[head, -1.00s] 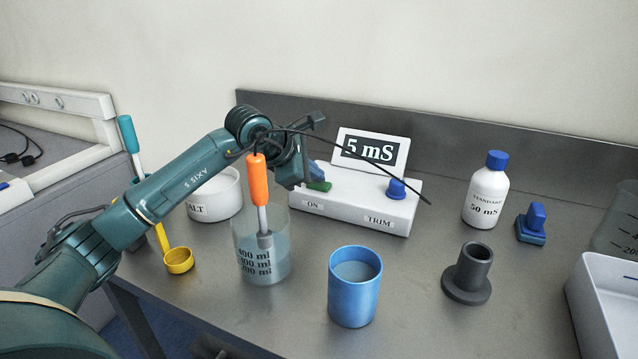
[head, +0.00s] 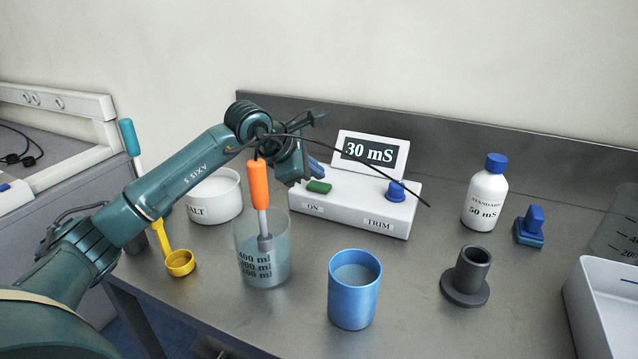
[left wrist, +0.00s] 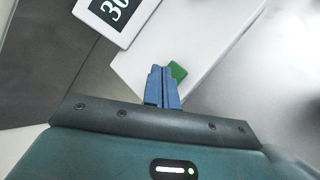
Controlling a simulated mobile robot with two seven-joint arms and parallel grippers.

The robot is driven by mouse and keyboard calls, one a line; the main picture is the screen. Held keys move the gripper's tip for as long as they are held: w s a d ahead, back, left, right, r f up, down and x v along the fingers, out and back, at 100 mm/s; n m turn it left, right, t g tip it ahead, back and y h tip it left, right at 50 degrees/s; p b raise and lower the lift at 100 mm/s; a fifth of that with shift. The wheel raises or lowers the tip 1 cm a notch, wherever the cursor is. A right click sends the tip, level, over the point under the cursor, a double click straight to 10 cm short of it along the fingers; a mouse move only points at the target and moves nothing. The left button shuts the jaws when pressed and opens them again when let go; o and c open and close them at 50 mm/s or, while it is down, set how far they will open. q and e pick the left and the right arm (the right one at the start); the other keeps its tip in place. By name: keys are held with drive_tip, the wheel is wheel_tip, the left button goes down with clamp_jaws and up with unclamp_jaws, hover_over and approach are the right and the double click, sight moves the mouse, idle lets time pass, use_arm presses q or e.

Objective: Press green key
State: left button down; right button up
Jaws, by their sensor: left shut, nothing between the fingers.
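The green key (head: 319,187) sits on the left part of the white meter box (head: 345,211), above the label ON. The meter's display (head: 368,151) reads 30 mS. My left gripper (head: 315,165) is shut and empty, its blue fingers just above and behind the green key in the head view. In the left wrist view, the shut fingers (left wrist: 161,70) point at the meter box, and the green key (left wrist: 178,71) shows beside their tips, partly hidden by them. I cannot tell whether they touch. My right gripper is not in view.
A beaker (head: 264,268) holding an orange-handled probe (head: 258,186) stands in front of the meter. A blue cup (head: 354,300), grey stand (head: 467,277), standard bottle (head: 485,193) and salt bowl (head: 216,196) stand around. A blue knob (head: 396,191) sits above TRIM.

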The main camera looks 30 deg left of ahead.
sight(314, 187)
use_arm(q)
drive_tip(key=shift+r, duration=0.1)
wheel_tip(314, 187, up, 5)
drive_tip(key=p, duration=0.3)
idle(0.9)
